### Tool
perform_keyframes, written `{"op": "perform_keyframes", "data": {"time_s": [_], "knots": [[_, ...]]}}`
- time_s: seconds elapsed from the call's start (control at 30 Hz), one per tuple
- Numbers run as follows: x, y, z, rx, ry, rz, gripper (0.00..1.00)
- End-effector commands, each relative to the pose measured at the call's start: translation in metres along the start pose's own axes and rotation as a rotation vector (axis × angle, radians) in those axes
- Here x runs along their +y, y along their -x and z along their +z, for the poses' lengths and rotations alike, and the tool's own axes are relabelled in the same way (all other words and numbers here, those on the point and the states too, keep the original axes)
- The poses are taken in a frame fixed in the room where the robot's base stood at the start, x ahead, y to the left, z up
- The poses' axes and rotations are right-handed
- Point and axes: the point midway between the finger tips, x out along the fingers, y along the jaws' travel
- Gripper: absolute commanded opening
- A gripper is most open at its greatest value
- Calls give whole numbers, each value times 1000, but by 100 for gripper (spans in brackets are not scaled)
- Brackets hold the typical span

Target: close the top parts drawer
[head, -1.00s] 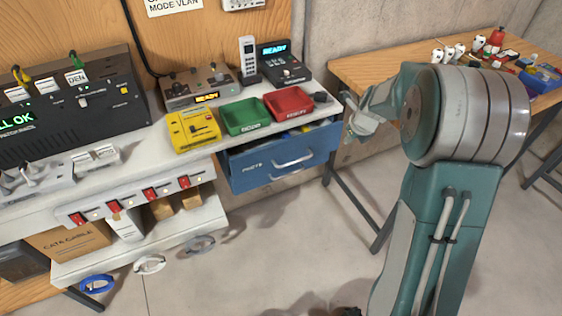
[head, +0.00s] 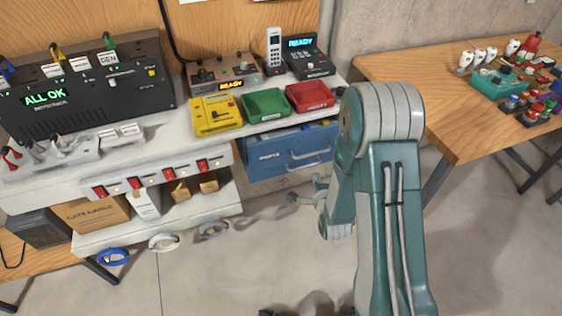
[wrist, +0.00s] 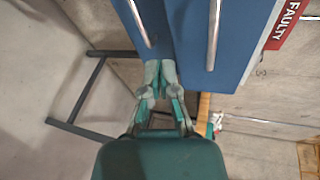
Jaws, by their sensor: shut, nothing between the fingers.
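The top parts drawer (head: 290,152) is blue with a silver handle, under the bench's right end. It stands pulled out, with part of its inside showing below the red tray. In the wrist view its front (wrist: 240,45) and handle are on the right, and a second blue front (wrist: 125,12) with its own handle is on the left. My gripper (wrist: 160,72) is shut and empty, and in the wrist view its tips overlap the strip between the handles. In the head view my gripper (head: 300,194) is below and right of the drawer; contact cannot be told.
A wooden table (head: 455,140) with small parts stands at the right. Grey floor is open in front of the bench.

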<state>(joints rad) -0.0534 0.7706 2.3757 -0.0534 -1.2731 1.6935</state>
Motion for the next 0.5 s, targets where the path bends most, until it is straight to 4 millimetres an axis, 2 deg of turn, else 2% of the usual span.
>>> {"op": "perform_keyframes", "data": {"time_s": [0.1, 0.3, 0.4, 0.5], "knots": [[6, 26, 28, -93, 73, -94, 0], [4, 66, 59, -200, 141, -239, 0], [2, 76, 65, -220, 152, -277, 0], [0, 76, 67, -226, 154, -290, 0]]}}
